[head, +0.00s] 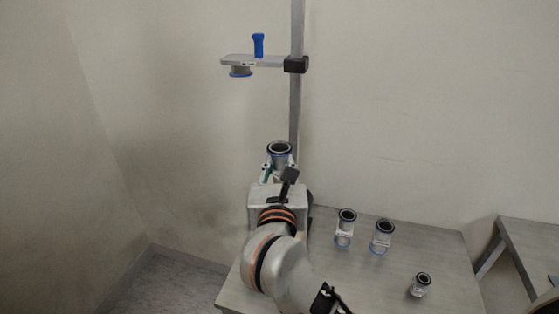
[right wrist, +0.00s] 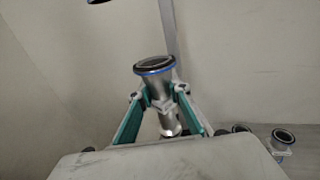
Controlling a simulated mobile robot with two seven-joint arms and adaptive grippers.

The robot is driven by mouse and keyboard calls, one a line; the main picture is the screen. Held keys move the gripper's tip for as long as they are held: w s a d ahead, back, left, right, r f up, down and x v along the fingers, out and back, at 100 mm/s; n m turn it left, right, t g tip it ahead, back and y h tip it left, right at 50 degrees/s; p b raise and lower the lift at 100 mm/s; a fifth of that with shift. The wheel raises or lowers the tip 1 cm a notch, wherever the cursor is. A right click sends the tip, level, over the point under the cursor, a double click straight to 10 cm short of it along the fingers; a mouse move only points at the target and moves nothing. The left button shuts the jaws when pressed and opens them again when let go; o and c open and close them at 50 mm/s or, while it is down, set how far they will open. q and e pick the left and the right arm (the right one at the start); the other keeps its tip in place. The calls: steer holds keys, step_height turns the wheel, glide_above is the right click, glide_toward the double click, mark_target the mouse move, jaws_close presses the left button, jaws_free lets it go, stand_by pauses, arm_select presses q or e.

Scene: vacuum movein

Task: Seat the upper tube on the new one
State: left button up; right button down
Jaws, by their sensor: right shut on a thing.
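My right gripper (head: 277,168) is shut on a steel tube (head: 279,150) with a black top rim and a blue ring, in front of the post. In the right wrist view its green fingers (right wrist: 159,97) clasp the sides of this upright tube (right wrist: 155,68). The upper tube (head: 240,71), a short grey piece with a blue lower rim, sits under the bracket, above and to the left of the held tube, clearly apart from it. A dark, blue-edged piece (right wrist: 97,1) is cut off at the top of the right wrist view. My left gripper is not in view.
The bracket (head: 268,62) has a blue handle (head: 258,45) and a black clamp (head: 296,64) on a vertical post (head: 296,110). Three tube pieces stand on the grey table (head: 400,245): two near its middle (head: 345,228) (head: 382,236) and a smaller one (head: 420,285) at front right.

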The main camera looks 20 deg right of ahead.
stand_by(0.3)
steer(key=c, duration=1.8)
jaws_free()
